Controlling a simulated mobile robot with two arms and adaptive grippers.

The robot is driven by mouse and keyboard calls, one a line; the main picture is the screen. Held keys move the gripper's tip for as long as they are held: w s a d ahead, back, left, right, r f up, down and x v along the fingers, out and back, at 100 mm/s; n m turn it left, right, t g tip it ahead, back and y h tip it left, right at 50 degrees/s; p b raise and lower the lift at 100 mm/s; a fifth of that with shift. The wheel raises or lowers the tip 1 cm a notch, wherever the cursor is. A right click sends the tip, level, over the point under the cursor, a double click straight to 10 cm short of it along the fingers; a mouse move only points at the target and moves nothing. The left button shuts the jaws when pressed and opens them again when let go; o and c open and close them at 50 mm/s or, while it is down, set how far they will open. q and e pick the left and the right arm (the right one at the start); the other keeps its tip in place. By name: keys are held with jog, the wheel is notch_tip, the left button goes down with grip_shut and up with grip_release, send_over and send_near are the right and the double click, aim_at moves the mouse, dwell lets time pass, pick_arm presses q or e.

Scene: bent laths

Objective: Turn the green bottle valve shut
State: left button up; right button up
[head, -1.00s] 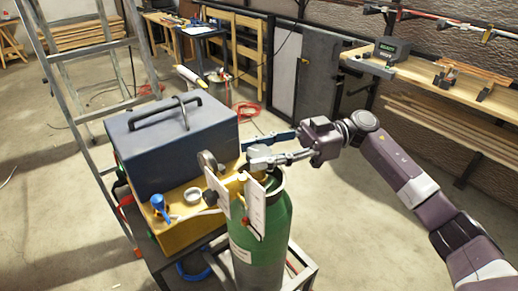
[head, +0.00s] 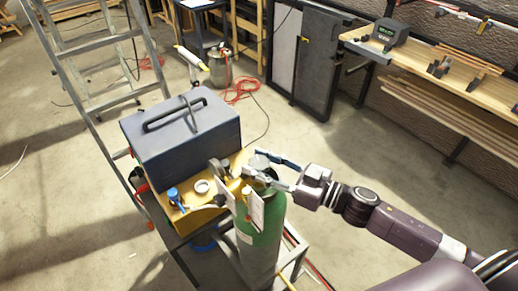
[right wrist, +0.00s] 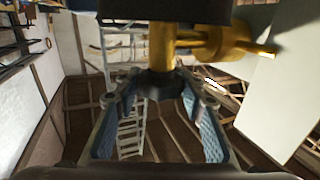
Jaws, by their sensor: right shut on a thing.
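The green bottle (head: 262,238) stands upright beside the welding box, with white tags hanging at its neck. Its valve (head: 257,161) is a grey knob on top, partly hidden by my fingers. In the right wrist view the valve shows as a dark knob (right wrist: 160,84) under a brass body (right wrist: 162,45). My right gripper (head: 262,166) reaches in from the right at the bottle top, one finger on each side of the knob. It is shut on the valve. The blue-padded fingers (right wrist: 161,98) show in the right wrist view. My left gripper is not in view.
A dark box with a handle (head: 182,135) sits on a yellow unit (head: 228,205) just left of the bottle. A metal ladder (head: 75,95) stands at the left. A wooden shelf (head: 430,72) runs along the right wall. The floor behind the bottle is mostly clear.

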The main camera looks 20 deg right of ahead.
aim_at(259, 162)
jog(key=m+t+h+p, duration=0.1)
jog(key=m+t+h, duration=0.1)
jog(key=h, duration=0.1)
jog(key=shift+r+m, duration=0.1)
jog(key=shift+m, duration=0.3)
jog(key=shift+m+t+h, duration=1)
jog(key=shift+m+h, duration=0.4)
jog(key=shift+h, duration=1.2)
jog(key=o, duration=1.2)
notch_tip(259, 162, up, 10)
jog(key=shift+f, duration=0.1)
